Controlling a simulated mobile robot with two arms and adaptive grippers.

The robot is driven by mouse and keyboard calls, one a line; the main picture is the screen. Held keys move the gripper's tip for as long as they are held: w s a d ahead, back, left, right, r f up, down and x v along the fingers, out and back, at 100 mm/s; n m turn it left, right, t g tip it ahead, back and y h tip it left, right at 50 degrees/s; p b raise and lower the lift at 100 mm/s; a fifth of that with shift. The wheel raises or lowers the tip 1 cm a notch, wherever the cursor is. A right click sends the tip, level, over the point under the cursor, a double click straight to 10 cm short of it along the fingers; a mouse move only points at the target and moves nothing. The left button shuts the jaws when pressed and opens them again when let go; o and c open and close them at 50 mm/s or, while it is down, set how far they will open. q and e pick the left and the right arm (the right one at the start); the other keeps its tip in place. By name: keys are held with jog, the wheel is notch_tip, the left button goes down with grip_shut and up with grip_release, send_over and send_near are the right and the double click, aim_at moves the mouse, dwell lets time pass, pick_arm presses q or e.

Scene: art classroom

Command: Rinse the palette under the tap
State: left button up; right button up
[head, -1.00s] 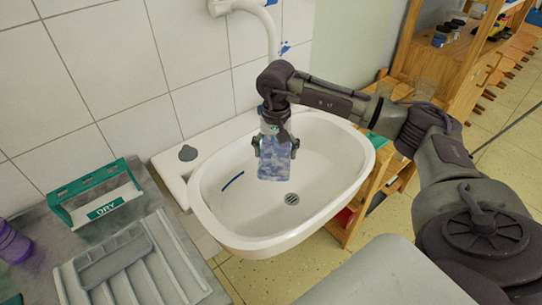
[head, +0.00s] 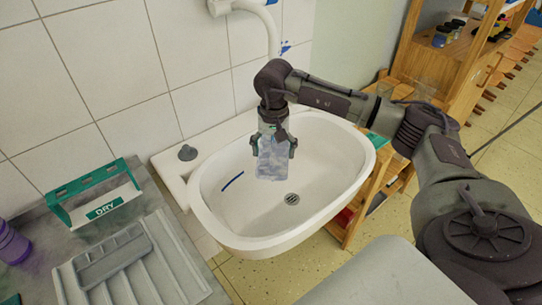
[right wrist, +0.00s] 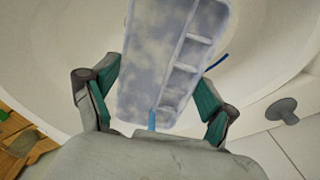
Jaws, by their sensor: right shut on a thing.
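The palette (head: 270,168) is a pale slab with grey-blue smudges, held over the sink basin. My right gripper (head: 275,147) is shut on it, with its fingers pointing down. In the right wrist view the palette (right wrist: 160,65) shows a row of small compartments along its right side, between the green finger pads (right wrist: 155,100). A thin light-blue strip shows at its lower end; I cannot tell what it is. The white sink (head: 335,200) has a drain. The white tap pipe (head: 272,30) is behind my arm, its outlet hidden. My left gripper is out of view.
A green-and-white "DRY" rack (head: 100,208) and a grey ridged tray (head: 165,262) stand on the counter left of the sink. A blue mark (head: 233,180) lies in the basin. A wooden shelf (head: 375,195) stands right of the sink.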

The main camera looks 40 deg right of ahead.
aim_at(260, 178)
jog(key=shift+s+d, duration=0.15)
jog(key=shift+s, duration=0.1)
jog(key=s+a, duration=0.5)
jog(key=a, duration=0.1)
dwell(0.7)
jog(key=shift+a+r+p, duration=0.1)
jog(key=shift+a+p, duration=0.05)
jog(key=shift+p, duration=0.15)
dwell(0.9)
jog(key=shift+s+a+r+p, duration=0.95)
jog(key=shift+s+a+r, duration=0.7)
jog(key=shift+a+r, duration=0.25)
